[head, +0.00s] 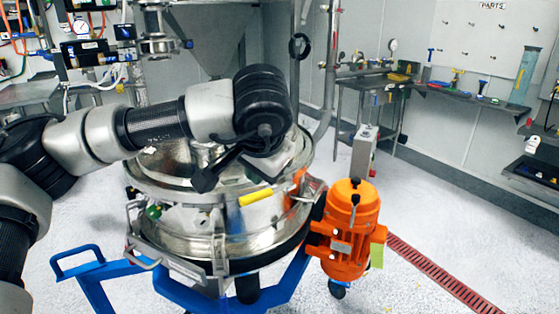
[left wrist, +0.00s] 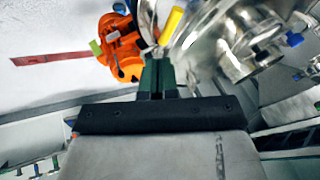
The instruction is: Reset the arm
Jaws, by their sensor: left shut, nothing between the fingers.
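My left arm comes in from the left in the head view and reaches over the silver powder sifter (head: 190,230). My left gripper (head: 204,182) is a dark shape in front of the sifter's lid, partly hidden by my own wrist. In the left wrist view its two dark fingers (left wrist: 158,72) are together with nothing between them. The sifter's metal lid parts (left wrist: 240,50) show beyond the fingers to the right. A yellow handle (head: 256,197) is on the sifter's side; it also shows in the left wrist view (left wrist: 172,24). My right gripper is in neither view.
An orange motor (head: 350,225) is at the sifter's right and also shows in the left wrist view (left wrist: 122,50). A blue frame (head: 105,272) surrounds the base. A red floor grate (head: 440,278) lies right. A workbench (head: 470,97) lines the back wall. Open floor lies between.

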